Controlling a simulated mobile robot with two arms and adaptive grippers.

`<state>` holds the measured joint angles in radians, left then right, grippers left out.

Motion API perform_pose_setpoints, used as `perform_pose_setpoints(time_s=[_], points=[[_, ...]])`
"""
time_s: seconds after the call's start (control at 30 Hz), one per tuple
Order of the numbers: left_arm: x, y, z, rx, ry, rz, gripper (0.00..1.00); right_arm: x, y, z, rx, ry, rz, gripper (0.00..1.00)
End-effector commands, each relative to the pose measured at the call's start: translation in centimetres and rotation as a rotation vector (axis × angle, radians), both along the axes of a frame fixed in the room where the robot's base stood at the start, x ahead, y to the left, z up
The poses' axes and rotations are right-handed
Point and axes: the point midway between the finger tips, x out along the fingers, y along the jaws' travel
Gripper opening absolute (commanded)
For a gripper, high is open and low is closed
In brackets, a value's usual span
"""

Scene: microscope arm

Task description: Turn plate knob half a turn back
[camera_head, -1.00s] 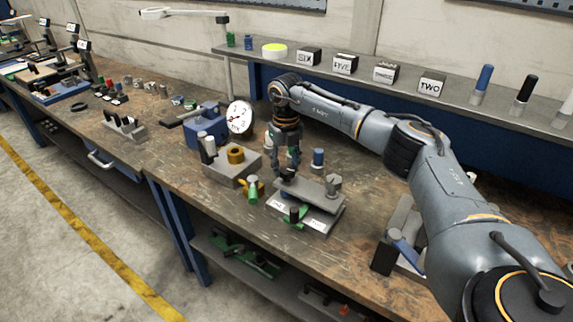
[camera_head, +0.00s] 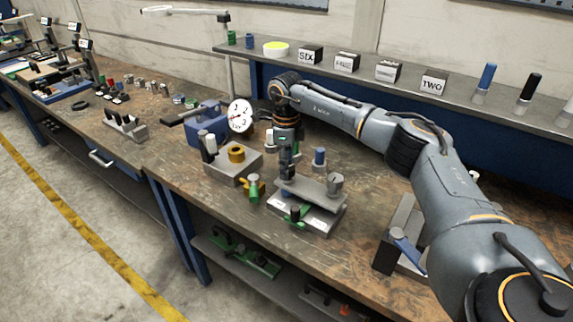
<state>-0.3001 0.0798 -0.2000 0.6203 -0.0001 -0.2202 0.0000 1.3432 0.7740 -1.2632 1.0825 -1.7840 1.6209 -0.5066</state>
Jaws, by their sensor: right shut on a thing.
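The plate fixture (camera_head: 312,190) stands on the workbench, a grey raised plate over a light base with labels too small to read. A grey round knob (camera_head: 335,181) stands at its right end. My right gripper (camera_head: 286,176) points down at the plate's left end and is shut on a knob there. The fingers, seen nearly edge-on, hide most of that knob. A green clamp part with a black top (camera_head: 295,214) sits at the fixture's front. My left gripper is not in view.
A grey block with a brass ring (camera_head: 236,155) and a green-and-yellow valve piece (camera_head: 253,190) stand to the left. A dial gauge (camera_head: 240,116) is behind. A blue-capped peg (camera_head: 319,156) stands close behind the plate.

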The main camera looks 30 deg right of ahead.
Motion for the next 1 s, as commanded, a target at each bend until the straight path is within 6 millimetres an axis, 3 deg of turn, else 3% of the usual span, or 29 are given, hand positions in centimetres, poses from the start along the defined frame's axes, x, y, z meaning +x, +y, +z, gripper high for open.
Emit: perform_pose_setpoints(time_s=[0.03,0.5,1.0], points=[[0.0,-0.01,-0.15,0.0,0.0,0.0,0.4,-0.34,0.25,-0.65,0.001,0.014,0.045,0.1],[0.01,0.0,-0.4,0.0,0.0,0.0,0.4,-0.47,0.36,-0.61,0.003,0.014,0.34,0.1],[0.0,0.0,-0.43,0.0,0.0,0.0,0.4,-0.5,0.39,-0.58,0.004,0.015,0.4,0.1]])
